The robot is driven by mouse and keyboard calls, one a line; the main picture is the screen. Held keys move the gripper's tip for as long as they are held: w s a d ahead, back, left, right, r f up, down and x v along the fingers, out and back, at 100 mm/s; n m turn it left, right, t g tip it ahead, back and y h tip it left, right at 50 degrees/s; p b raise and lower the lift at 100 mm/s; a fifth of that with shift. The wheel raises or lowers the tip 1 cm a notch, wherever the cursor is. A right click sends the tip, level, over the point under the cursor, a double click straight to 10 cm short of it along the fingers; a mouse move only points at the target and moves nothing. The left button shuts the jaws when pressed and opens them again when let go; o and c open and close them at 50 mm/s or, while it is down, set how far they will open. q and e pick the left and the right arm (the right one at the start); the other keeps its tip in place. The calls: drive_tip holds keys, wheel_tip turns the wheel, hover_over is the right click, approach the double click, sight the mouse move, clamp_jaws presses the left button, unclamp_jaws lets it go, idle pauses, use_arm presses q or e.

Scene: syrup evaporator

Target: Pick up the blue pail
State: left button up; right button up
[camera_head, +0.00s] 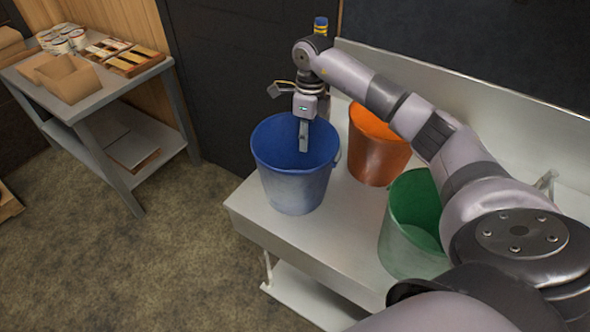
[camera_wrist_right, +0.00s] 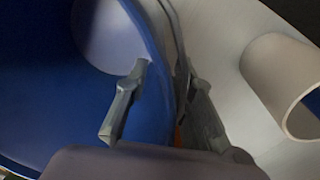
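The blue pail (camera_head: 292,190) stands upright on the pale metal bench (camera_head: 345,222), near its left end. Its blue inside (camera_wrist_right: 45,90) fills the left of the wrist view. In the wrist view my right gripper (camera_wrist_right: 164,82) straddles the pail's rim, one finger inside and one outside. A gap shows between the fingers, so it looks open. Contact with the wall cannot be told. My left gripper is not in view.
An orange pail (camera_head: 376,152) and a green pail (camera_head: 410,235) stand to the right on the bench. A yellow-and-blue capped item (camera_head: 320,26) shows behind my wrist. A white open tube (camera_wrist_right: 280,85) is beside the gripper. A grey side table (camera_head: 95,100) stands left; floor between is clear.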

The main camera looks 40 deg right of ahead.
clamp_jaws()
drive_tip(key=shift+r, duration=0.1)
idle(0.6)
